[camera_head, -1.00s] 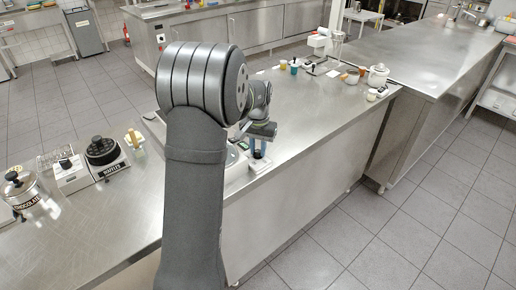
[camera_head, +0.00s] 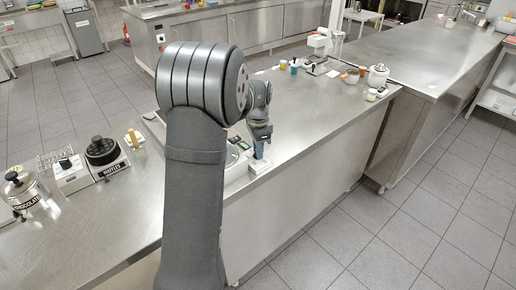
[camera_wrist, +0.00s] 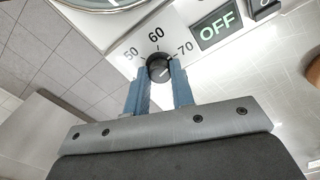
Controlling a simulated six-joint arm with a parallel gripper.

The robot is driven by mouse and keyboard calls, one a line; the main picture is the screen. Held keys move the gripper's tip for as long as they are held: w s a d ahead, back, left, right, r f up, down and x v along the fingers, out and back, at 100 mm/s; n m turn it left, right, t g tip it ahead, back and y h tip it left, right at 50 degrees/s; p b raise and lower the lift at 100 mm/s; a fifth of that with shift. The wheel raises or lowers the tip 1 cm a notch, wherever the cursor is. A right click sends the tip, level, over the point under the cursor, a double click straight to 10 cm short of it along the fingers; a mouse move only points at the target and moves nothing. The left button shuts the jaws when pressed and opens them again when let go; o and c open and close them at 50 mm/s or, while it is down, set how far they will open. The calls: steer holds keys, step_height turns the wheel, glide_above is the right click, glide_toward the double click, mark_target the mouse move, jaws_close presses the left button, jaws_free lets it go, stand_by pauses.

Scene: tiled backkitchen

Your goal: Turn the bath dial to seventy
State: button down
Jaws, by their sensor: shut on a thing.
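The bath dial is a round black knob (camera_wrist: 158,68) on a white panel (camera_wrist: 176,35) printed with 50, 60 and 70. It sits between the two blue fingers of my gripper (camera_wrist: 159,88), which is shut on it. In the wrist view the fingers lie on either side of the knob, below the 50 and the 70. A pale mark shows on the knob, but I cannot tell exactly which number it points to. In the head view my gripper (camera_head: 259,150) reaches down to the bath panel at the counter's front edge and hides the knob.
A lit display (camera_wrist: 217,24) beside the dial reads OFF, with a black switch (camera_wrist: 265,8) to its right. A waffle maker (camera_head: 103,153) and a chocolate pot (camera_head: 24,193) stand at the left. Jars and a white pot (camera_head: 378,75) stand farther along the counter.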

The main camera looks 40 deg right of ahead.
steer(key=shift+d+r+m, duration=0.1)
steer(key=shift+m, duration=0.9)
steer(key=c, duration=1.2)
jaws_free()
steer(key=shift+c, duration=0.2)
step_height(320, 180, up, 17)
steer(key=shift+r, duration=0.2)
steer(key=shift+f, duration=0.1)
step_height(320, 180, down, 18)
steer(key=shift+r, duration=0.25)
